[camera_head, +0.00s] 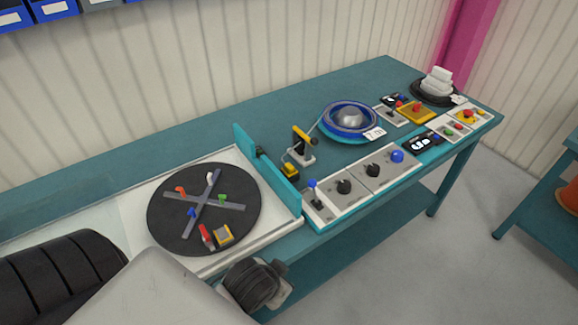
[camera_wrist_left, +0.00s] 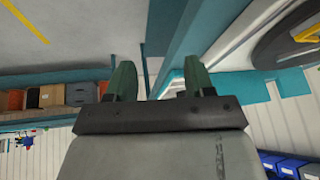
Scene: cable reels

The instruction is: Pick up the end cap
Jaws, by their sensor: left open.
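I cannot make out for certain which piece is the end cap. Several small coloured pieces sit on a black disc with a grey cross (camera_head: 205,200) at the left of the bench in the head view. Among them are a red piece (camera_head: 206,235) and a yellow-framed block (camera_head: 222,235). My left gripper (camera_wrist_left: 160,82) shows in the left wrist view with two green fingers spread apart and nothing between them. Its fingers cannot be made out in the head view. My right gripper is not seen.
The teal bench (camera_head: 375,78) carries a blue cable reel (camera_head: 349,119), a panel with knobs and a lever (camera_head: 350,186), and a black reel with white blocks (camera_head: 436,82) at the far right. A teal upright plate (camera_head: 266,168) stands beside the disc. Bare benchtop lies behind.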

